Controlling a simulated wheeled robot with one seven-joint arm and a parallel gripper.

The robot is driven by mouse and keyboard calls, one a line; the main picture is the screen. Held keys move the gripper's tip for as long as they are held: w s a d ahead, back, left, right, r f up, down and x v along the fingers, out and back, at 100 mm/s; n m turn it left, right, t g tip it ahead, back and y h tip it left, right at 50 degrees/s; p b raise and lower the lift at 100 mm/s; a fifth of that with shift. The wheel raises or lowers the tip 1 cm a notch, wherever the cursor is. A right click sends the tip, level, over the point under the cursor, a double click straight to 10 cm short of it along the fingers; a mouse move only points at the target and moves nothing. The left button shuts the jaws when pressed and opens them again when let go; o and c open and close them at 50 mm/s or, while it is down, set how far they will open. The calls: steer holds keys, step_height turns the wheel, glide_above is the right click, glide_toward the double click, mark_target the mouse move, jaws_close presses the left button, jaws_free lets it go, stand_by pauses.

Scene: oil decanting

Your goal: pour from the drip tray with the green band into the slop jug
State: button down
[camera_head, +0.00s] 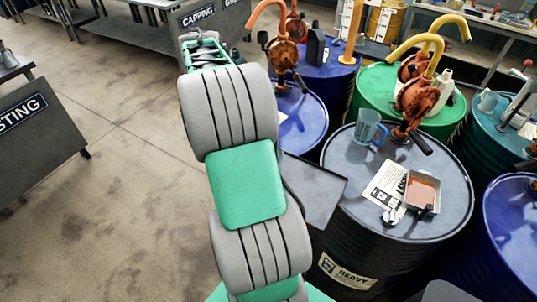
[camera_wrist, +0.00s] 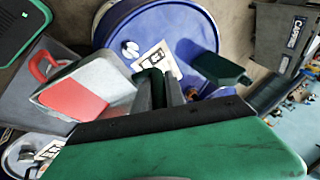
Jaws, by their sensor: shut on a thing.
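My gripper (camera_wrist: 165,85) is shut at the bottom middle of the wrist view. Beside its fingers is a grey metal drip tray (camera_wrist: 112,82) with red-brown liquid (camera_wrist: 75,97), which I take as the thing held; the grip itself is mostly hidden. I see no green band on it. A red handle (camera_wrist: 42,62) shows past the tray's left edge, apparently on a jug mostly hidden behind it. In the head view, a clear jug with a blue handle (camera_head: 367,127) and another drip tray (camera_head: 423,187) with brownish liquid stand on the black drum.
The black drum (camera_head: 345,205) also bears a paper sheet (camera_head: 385,184). Orange hand pumps (camera_head: 416,98) rise from the drums behind. A grey plate (camera_head: 318,187) sits between my arm and the black drum. Open floor (camera_head: 100,170) lies to the left.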

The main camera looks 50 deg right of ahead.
steer(key=shift+s+r+t, duration=0.45)
steer(key=shift+s+t, duration=0.1)
steer(key=shift+t, duration=0.05)
stand_by(1.1)
steer(key=shift+s+a+r+t, duration=0.1)
steer(key=shift+s+r+t, duration=0.35)
steer(key=shift+r, duration=0.15)
stand_by(0.4)
steer(key=shift+s+r+m+b, duration=0.3)
steer(key=shift+r+b, duration=0.05)
steer(key=shift+b, duration=0.15)
steer(key=shift+s+r+t, duration=0.1)
steer(key=shift+r+t, duration=0.1)
steer(key=shift+t, duration=0.05)
steer(key=shift+s+r+t+h+b, duration=0.25)
steer(key=shift+s+t+h+b, duration=0.1)
steer(key=shift+b, duration=0.15)
steer(key=shift+r, duration=0.1)
steer(key=shift+s+r+b, duration=0.25)
steer(key=shift+s+b, duration=0.05)
steer(key=shift+s+a+r+t+b, duration=0.1)
steer(key=shift+s+r+t+b, duration=0.45)
